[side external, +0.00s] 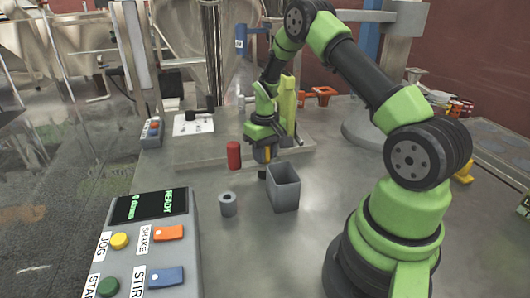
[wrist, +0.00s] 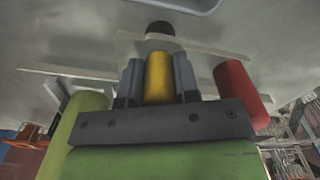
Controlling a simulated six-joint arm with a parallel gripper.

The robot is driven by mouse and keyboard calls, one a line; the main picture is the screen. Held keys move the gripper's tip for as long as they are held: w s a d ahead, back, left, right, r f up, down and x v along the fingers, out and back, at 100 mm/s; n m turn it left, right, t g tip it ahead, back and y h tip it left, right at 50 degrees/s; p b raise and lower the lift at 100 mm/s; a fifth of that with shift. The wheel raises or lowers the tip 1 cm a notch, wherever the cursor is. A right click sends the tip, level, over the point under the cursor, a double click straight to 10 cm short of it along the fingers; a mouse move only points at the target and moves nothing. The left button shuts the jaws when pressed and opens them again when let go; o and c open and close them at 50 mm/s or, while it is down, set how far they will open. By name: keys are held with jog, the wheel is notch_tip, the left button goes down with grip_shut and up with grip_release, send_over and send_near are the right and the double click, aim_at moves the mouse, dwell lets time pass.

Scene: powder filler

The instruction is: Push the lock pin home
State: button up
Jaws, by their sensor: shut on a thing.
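My gripper (wrist: 157,80) is shut on a yellow cylinder (wrist: 159,77), with one grey finger on each side of it. In the side view, my gripper (side external: 266,153) points down over the bench, just behind the grey bin, with the yellow piece (side external: 267,154) between its fingers. A dark round piece (wrist: 159,28) lies in line with the yellow cylinder beyond the fingertips. I cannot tell whether they are joined. No part is marked as the lock pin, and I cannot tell whether the yellow cylinder is it.
A red cylinder (side external: 233,155) stands left of my gripper and also shows in the wrist view (wrist: 238,84). An open grey bin (side external: 284,189) and a small grey ring (side external: 228,204) stand in front. A control box (side external: 152,240) reading READY stands front left. A yellow-green upright (side external: 288,105) rises behind.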

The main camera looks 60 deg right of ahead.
jog(key=shift+f, duration=0.1)
jog(key=o, duration=1)
jog(key=r, duration=1)
jog(key=shift+a+r, duration=0.25)
jog(key=shift+r, duration=0.05)
jog(key=s+a+r+t, duration=0.3)
jog(key=a+r, duration=0.5)
jog(key=r, duration=0.2)
jog(key=s+a+r+t, duration=0.1)
jog(key=s+a+r, duration=0.1)
jog(key=s+a, duration=0.2)
jog(key=s+a+r+t+y, duration=0.1)
jog(key=s+a, duration=0.2)
jog(key=s, duration=0.3)
jog(key=s+a+r+t+y, duration=0.1)
jog(key=s+a+r+t, duration=0.1)
jog(key=s+a, duration=0.2)
jog(key=shift+s+a+r+n, duration=0.3)
jog(key=shift+s, duration=0.1)
